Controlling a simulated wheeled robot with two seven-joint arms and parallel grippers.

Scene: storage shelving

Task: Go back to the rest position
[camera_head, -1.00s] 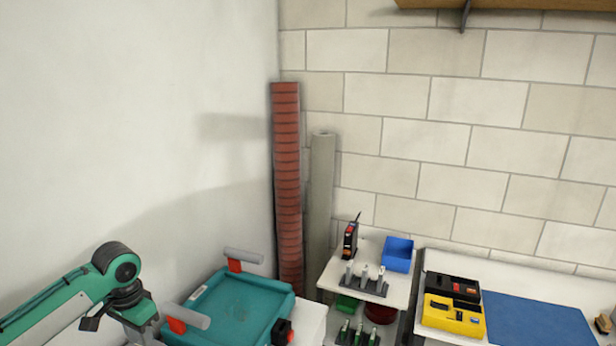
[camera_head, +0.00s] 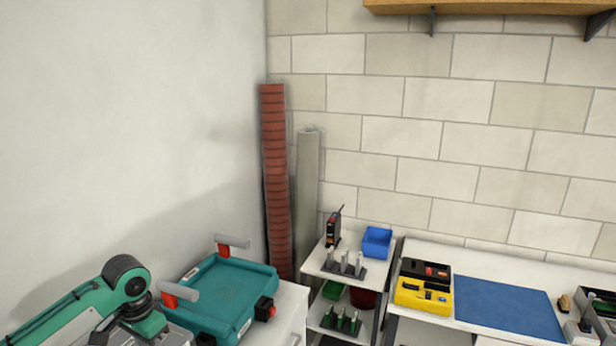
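A green arm of mine (camera_head: 80,300) comes in from the left, with its dark round joint near the teal tray. Its gripper is not visible; the lower edge of the picture cuts the arm off. No right arm or right gripper shows. The teal tray (camera_head: 262,283) with grey-and-red handles sits on a white cabinet (camera_head: 290,310) at the lower middle, to the right of my arm.
A white shelf rack (camera_head: 372,277) holds a blue bin (camera_head: 377,242) and small tools. To its right a white workbench (camera_head: 480,258) carries a yellow case (camera_head: 423,297) and a blue mat (camera_head: 503,308). A red column (camera_head: 274,180) and a grey pipe (camera_head: 307,190) stand in the corner.

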